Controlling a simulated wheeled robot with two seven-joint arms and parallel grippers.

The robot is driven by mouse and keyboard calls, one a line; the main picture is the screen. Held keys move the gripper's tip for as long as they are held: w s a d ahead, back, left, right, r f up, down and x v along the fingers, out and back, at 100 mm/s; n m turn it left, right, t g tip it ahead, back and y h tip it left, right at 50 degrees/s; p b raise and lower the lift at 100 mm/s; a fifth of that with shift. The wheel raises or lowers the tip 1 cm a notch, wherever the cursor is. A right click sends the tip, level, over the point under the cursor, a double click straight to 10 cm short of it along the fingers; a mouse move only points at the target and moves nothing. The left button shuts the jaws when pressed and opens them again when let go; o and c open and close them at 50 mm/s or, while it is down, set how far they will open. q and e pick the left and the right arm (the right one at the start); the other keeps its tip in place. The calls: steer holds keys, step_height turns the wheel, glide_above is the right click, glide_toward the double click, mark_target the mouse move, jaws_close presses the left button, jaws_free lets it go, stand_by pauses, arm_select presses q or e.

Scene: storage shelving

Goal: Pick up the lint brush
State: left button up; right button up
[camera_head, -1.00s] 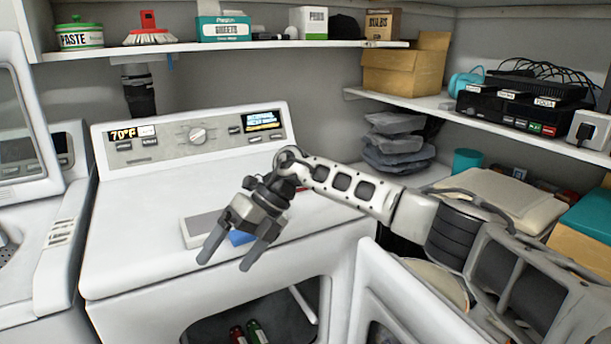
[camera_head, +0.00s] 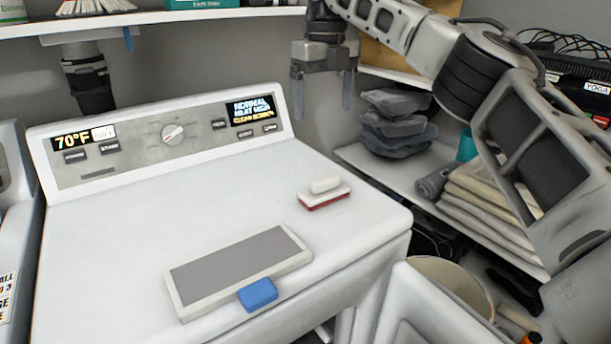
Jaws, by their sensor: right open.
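A small white block with a raised handle and a red underside (camera_head: 324,194), which looks like the lint brush, lies on the right part of the white dryer top (camera_head: 200,215). A flat grey panel in a white frame (camera_head: 240,268) with a blue tab (camera_head: 258,294) lies nearer the front edge. My right gripper (camera_head: 322,88) is open and empty, fingers pointing down. In the picture it is above and behind the small block, clear of it. My left gripper is not in view.
The dryer's control panel (camera_head: 165,138) stands up along the back. A shelf (camera_head: 150,20) runs above it. To the right, a lower shelf (camera_head: 380,172) holds grey folded bags (camera_head: 398,125) and folded cloths (camera_head: 490,205). The dryer top's left and middle are clear.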

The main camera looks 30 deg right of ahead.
glide_above(325, 177)
step_height(325, 177, down, 9)
steer(key=shift+w+r, duration=0.1)
steer(key=shift+w, duration=0.05)
steer(key=shift+f, duration=0.9)
steer(key=f, duration=0.3)
steer(key=shift+s+f, duration=0.25)
steer(key=shift+f, duration=0.65)
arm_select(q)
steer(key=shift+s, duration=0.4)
arm_select(e)
steer(key=c, duration=1.1)
